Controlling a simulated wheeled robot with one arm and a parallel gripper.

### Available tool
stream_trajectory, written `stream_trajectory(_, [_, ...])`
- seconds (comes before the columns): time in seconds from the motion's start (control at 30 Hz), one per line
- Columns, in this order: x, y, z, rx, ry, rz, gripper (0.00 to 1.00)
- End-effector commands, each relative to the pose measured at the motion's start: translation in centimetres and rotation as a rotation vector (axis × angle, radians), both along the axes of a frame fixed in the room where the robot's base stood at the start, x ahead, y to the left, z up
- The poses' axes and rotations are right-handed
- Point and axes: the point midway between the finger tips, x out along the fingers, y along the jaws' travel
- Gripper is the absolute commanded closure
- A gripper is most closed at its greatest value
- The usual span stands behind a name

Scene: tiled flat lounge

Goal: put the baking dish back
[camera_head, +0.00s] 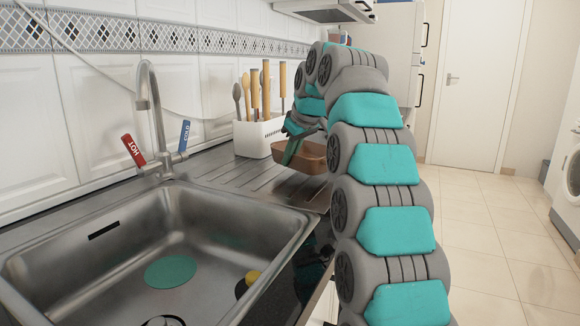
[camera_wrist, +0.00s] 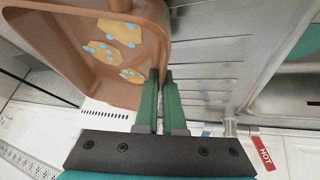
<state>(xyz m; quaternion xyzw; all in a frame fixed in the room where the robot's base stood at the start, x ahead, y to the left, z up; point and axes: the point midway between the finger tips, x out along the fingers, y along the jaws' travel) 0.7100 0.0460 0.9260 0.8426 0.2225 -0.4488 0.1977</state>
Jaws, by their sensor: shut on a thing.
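The brown baking dish (camera_head: 308,159) is at the far end of the ridged drainboard, partly hidden behind my arm. In the wrist view the dish (camera_wrist: 62,52) fills the upper left, and several yellow pieces with blue dots (camera_wrist: 122,32) show inside it. My gripper (camera_head: 292,150) is at the dish's left side, with its green fingers closed on the dish wall. The fingers (camera_wrist: 161,88) also show in the wrist view, one on each side of the rim. I cannot tell whether the dish touches the drainboard.
A steel sink (camera_head: 190,235) with a tap (camera_head: 152,110) is at the front left. A white utensil holder (camera_head: 258,137) with wooden-handled tools stands behind the dish, against the tiled wall. The drainboard (camera_head: 215,163) between sink and holder is clear. Open tiled floor (camera_head: 500,235) lies right.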

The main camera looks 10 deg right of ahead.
Motion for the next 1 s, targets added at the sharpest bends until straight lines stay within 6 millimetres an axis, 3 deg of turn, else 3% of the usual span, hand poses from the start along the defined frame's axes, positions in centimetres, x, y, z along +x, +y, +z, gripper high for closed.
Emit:
stream_trajectory(0.3, [-0.1,0.0,-2.2,0.000,0.000,-0.001,1.00])
stream_trajectory(0.77, [-0.1,0.0,-2.8,0.000,-0.003,-0.002,1.00])
stream_trajectory(0.8, [-0.1,0.0,-2.7,0.000,-0.001,-0.001,0.90])
stream_trajectory(1.0, [-0.1,0.0,-2.7,0.000,-0.001,-0.001,0.67])
